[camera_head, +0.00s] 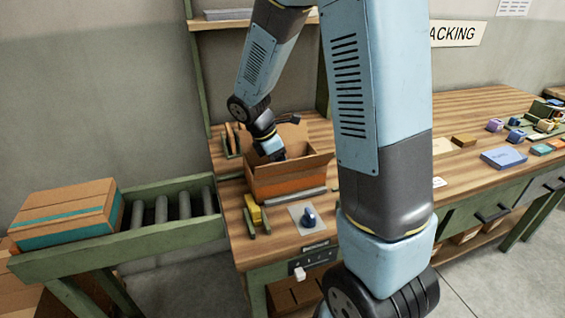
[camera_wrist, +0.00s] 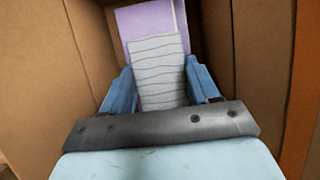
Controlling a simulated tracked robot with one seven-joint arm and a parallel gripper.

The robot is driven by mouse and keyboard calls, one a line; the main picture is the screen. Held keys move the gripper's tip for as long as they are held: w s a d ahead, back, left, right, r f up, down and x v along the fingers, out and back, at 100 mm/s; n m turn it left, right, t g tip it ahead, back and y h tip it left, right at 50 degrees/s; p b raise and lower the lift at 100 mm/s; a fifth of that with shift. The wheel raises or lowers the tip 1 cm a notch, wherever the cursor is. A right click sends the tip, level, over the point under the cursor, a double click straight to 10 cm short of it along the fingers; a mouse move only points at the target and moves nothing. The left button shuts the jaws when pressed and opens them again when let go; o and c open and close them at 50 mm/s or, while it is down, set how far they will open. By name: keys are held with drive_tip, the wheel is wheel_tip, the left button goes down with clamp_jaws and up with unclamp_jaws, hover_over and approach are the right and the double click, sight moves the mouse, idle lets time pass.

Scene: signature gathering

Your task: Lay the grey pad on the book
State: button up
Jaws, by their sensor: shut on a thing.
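The grey pad (camera_wrist: 158,78), with wavy lines across it, is between the two blue fingers of my gripper (camera_wrist: 160,68) in the wrist view. My gripper is shut on it. Beyond the pad, and partly covered by it, is a purple thing (camera_wrist: 145,21) with a pale strip along its right side, which looks like the book. I cannot tell whether the pad touches it. In the head view my gripper reaches down into the open cardboard box (camera_head: 290,187), and the pad and the book are hidden by the box walls.
Brown box walls (camera_wrist: 30,80) stand close on both sides of my gripper, and raised flaps surround the opening. The box stands on a wooden bench (camera_head: 230,195). A closed carton (camera_head: 68,213) is on the roller conveyor at left. Several small items lie on the bench at right.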

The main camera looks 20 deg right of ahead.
drive_tip(key=shift+f, duration=0.45)
idle(0.4)
drive_tip(key=o, duration=1.3)
drive_tip(key=shift+r, duration=8.5)
drive_tip(key=shift+s, duration=0.1)
drive_tip(key=s+r+m+t+y, duration=0.1)
drive_tip(key=s+r+m+t, duration=0.1)
drive_tip(key=s+m, duration=0.4)
drive_tip(key=s+r+m+t+y, duration=0.2)
drive_tip(key=s+m, duration=0.4)
drive_tip(key=s, duration=0.1)
drive_tip(key=s+d+r+m+t+y, duration=0.1)
drive_tip(key=s+r+m+t, duration=0.1)
drive_tip(key=s+m, duration=0.4)
drive_tip(key=shift+s+y, duration=0.2)
drive_tip(key=shift+y, duration=0.1)
